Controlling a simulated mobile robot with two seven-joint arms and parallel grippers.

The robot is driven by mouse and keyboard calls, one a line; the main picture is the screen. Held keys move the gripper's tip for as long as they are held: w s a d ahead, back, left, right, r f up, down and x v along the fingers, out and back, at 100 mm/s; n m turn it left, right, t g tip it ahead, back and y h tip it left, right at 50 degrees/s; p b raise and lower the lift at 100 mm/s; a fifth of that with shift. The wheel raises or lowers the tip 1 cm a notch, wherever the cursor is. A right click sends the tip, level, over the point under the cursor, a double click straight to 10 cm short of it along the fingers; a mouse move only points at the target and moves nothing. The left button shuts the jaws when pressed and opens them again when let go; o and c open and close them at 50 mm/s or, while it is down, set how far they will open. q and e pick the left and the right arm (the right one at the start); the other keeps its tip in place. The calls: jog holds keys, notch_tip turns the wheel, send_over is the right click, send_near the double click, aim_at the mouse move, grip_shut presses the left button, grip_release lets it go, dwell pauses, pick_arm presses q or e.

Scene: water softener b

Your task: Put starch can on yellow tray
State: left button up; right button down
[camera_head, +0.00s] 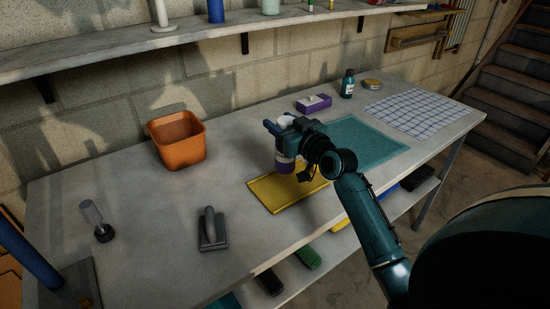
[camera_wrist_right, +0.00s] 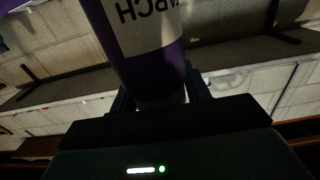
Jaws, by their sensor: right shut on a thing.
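The starch can (camera_head: 284,163) is purple with a pale label and stands upright in my right gripper (camera_head: 275,132), over the left back part of the yellow tray. The can also shows in the right wrist view (camera_wrist_right: 145,45), where its label reads "ARCH" upside down between the fingers. My right gripper is shut on the can. The yellow tray (camera_head: 275,200) lies flat on the table, partly hidden by my right arm. I cannot tell whether the can's base touches the tray. My left gripper is not in view.
An orange bin (camera_head: 180,143) stands at the back left. A grey tool (camera_head: 213,230) and a clear-topped item (camera_head: 97,220) lie in front of it. A teal mat (camera_head: 365,143), purple box (camera_head: 314,103), dark bottle (camera_head: 347,84) and checked cloth (camera_head: 415,110) are on the right.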

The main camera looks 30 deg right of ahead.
notch_tip(320, 180, down, 6)
jog(key=shift+r+b, duration=0.2)
jog(key=shift+b, duration=0.25)
jog(key=shift+f, duration=0.3)
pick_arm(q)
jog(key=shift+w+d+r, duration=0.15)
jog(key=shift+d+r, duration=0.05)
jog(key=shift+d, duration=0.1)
pick_arm(e)
jog(key=shift+f, duration=0.1)
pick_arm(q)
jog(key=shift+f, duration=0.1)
pick_arm(e)
jog(key=c, duration=0.7)
grip_release()
jog(key=shift+f, duration=0.1)
